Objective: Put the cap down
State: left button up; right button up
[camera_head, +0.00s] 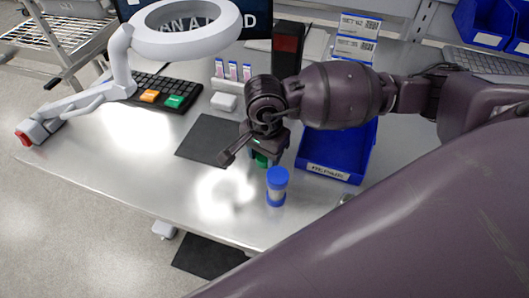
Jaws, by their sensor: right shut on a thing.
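My right gripper (262,152) is over the bench, just behind a small clear container with a blue top (277,179). It is shut on a small green thing (262,160), which looks like the cap. The gripper hides most of the cap, and I cannot tell whether its lower edge touches the bench. The container stands upright on the bench, in front of and slightly right of the gripper. My left gripper is not in view.
A dark mat (205,140) lies left of the gripper. A blue bin labelled REPAIR (333,172) is to the right. A keyboard (160,92) and a white ring lamp (187,40) are at left. The metal bench (130,160) is clear at front left.

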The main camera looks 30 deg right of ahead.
jog(key=shift+f, duration=0.15)
jog(key=o, duration=1)
jog(key=shift+r, duration=0.2)
notch_tip(320, 180, up, 12)
jog(key=shift+r, duration=0.1)
